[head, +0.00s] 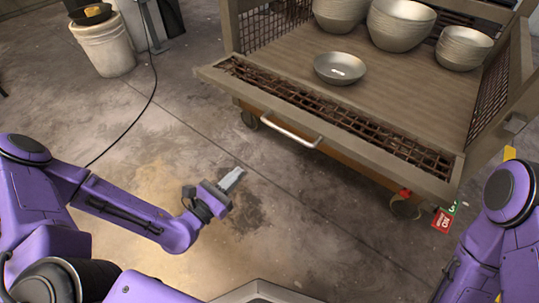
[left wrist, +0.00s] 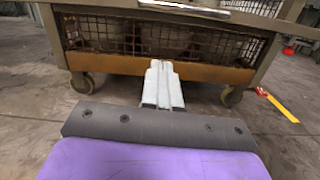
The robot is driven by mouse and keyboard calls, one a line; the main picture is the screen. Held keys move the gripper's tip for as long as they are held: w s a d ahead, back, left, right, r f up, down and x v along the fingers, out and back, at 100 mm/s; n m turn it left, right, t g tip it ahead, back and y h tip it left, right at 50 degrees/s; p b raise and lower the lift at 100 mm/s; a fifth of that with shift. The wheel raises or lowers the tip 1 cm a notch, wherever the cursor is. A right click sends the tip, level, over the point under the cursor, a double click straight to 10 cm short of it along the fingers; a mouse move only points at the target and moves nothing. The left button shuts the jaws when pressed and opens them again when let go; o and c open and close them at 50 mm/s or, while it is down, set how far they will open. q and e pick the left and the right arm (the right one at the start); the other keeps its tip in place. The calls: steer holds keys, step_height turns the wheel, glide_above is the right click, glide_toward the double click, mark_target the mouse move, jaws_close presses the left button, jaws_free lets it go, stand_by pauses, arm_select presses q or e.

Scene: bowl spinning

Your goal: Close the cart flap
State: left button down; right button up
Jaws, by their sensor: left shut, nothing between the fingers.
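The cart's front flap (head: 335,119) is a mesh panel in a brownish-grey frame. It looks lowered outward, leaving the cart's front open above it; its exact angle is hard to tell. A metal handle (head: 291,132) is on its outer edge and also shows at the top of the left wrist view (left wrist: 185,8). My left gripper (head: 232,178) is shut and empty, in front of the cart, left of and below the handle, apart from it. Its fingers (left wrist: 162,86) point toward the cart's lower front. My right arm is at the right edge; its gripper is out of view.
Stacked metal bowls (head: 399,25) and a single bowl (head: 340,68) stand on the cart deck (head: 400,90). The cart has caster wheels (left wrist: 82,82). A white bucket (head: 104,48) stands back left, with a black cable (head: 152,90) nearby. The concrete floor around my left gripper is clear.

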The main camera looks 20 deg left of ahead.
arm_select(q)
steer(key=w+d+r+b, duration=0.1)
steer(key=w+r+b, duration=0.1)
steer(key=w, duration=0.4)
steer(key=w+d+r+b, duration=0.1)
steer(key=w+d+r, duration=0.1)
steer(key=w, duration=0.4)
steer(key=shift+w+d+r+n+t+b, duration=0.2)
steer(key=shift+r+n+t+b, duration=0.05)
steer(key=shift+n+t+b, duration=0.15)
arm_select(e)
steer(key=s+f+n+g, duration=0.2)
steer(key=s+f+g, duration=0.1)
steer(key=s, duration=0.1)
steer(key=shift+d+f+n+y, duration=0.3)
steer(key=shift+n+y, duration=0.1)
